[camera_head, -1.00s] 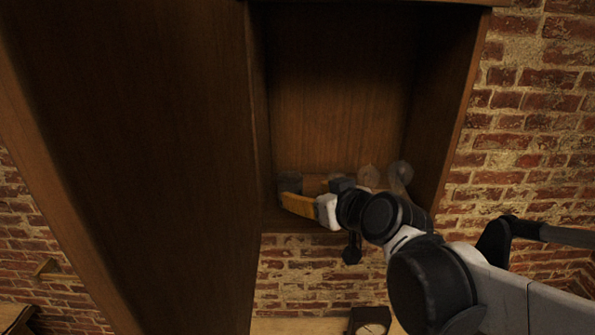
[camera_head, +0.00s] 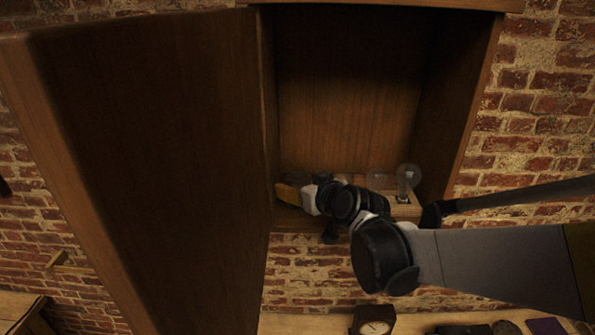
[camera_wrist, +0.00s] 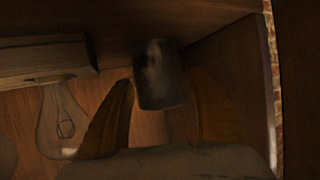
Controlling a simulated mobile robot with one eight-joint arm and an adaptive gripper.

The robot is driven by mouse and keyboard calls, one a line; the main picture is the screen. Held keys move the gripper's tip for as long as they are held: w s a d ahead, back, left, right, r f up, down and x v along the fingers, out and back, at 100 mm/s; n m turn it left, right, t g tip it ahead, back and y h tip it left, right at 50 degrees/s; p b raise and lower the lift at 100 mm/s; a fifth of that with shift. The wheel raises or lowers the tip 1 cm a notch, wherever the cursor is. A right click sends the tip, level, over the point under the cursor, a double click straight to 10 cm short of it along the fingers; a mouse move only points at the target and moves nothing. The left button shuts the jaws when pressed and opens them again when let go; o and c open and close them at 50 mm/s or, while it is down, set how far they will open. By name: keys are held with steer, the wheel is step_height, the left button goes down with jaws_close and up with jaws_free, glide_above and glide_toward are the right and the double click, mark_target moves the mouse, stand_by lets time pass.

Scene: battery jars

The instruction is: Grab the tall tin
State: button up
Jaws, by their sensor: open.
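The tall tin (camera_wrist: 160,78) is a dark grey cylinder with a dull metallic sheen, inside the wooden cabinet. In the wrist view it lies ahead of my gripper (camera_wrist: 162,84), between the two orange fingers. The fingers are spread, with gaps beside the tin, so it is not held. In the head view my gripper (camera_head: 286,194) is low in the cabinet's left corner. A dark shape there beside it may be the tin, but it is too dim to tell.
Glass bulbs (camera_head: 408,178) stand to the right on a wooden base (camera_head: 405,209). In the wrist view a bulb (camera_wrist: 60,122) is close left of my fingers. The cabinet's open door (camera_head: 150,150) is at left; its upper space is clear.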

steer(key=shift+s, duration=0.1)
steer(key=c, duration=1.1)
